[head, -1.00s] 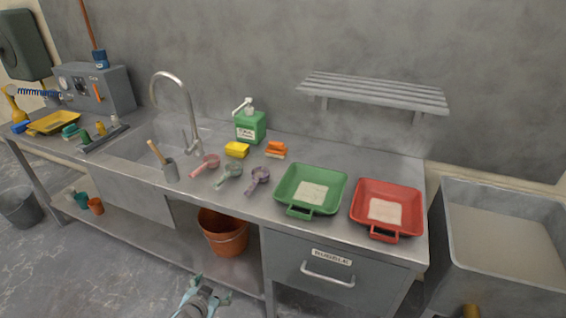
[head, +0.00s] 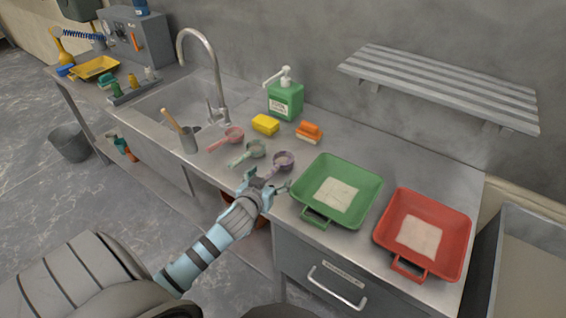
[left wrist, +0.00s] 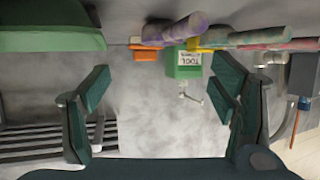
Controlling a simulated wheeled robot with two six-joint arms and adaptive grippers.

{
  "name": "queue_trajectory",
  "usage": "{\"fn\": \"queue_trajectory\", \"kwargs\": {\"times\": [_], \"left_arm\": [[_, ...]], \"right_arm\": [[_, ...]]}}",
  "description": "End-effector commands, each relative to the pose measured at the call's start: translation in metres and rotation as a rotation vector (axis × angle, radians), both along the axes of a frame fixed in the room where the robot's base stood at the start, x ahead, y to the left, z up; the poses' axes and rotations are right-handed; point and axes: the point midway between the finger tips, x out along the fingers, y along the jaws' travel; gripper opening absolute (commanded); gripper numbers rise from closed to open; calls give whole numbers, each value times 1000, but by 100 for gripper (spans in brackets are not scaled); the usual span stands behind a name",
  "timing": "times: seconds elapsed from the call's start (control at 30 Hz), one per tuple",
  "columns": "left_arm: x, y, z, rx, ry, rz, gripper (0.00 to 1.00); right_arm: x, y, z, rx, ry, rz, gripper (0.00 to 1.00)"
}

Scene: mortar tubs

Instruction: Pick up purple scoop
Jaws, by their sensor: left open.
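The purple scoop (head: 283,160) lies on the steel counter near its front edge, left of the green tray, its cup holding pale material. My left gripper (head: 266,186) is open just in front of the counter edge, close to the scoop's handle end, which it partly hides. In the left wrist view, which is upside down, the purple scoop (left wrist: 178,30) shows at the top between the open jaws (left wrist: 160,92), beyond the fingertips; nothing is held. My right gripper is not in view.
A grey-green scoop (head: 255,150) and a pink scoop (head: 233,136) lie left of the purple one. The green tray (head: 370,190) is close on the right, with the red tray (head: 459,235) beyond. A yellow sponge (head: 265,124) and green soap bottle (head: 285,100) stand behind.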

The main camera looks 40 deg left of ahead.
Motion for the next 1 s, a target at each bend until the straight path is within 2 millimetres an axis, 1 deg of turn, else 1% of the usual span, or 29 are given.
{"fn": "queue_trajectory", "kwargs": {"times": [0.1, 0.2, 0.3, 0.47, 0.6, 0.7, 0.77, 0.93, 0.97, 1.0], "left_arm": [[25, 7, -11, -1, -2, -1, 78], [45, 14, -21, 0, -1, -1, 78], [60, 20, -27, 0, 0, -1, 78], [72, 27, -32, 1, 0, 1, 78], [95, 41, -38, 1, -1, 3, 78], [109, 44, -46, 0, 0, 1, 78], [113, 46, -46, 1, 0, 0, 78], [113, 45, -45, 2, 1, -1, 78], [113, 45, -45, 2, 1, -1, 75], [113, 46, -45, 2, 1, -1, 68]], "right_arm": [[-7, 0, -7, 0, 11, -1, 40], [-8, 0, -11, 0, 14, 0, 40], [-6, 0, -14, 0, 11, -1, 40], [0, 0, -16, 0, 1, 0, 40], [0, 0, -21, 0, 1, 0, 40], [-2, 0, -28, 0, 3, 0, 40], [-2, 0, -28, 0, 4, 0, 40], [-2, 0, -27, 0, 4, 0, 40], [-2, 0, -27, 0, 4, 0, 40], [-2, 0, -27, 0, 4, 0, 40]]}}
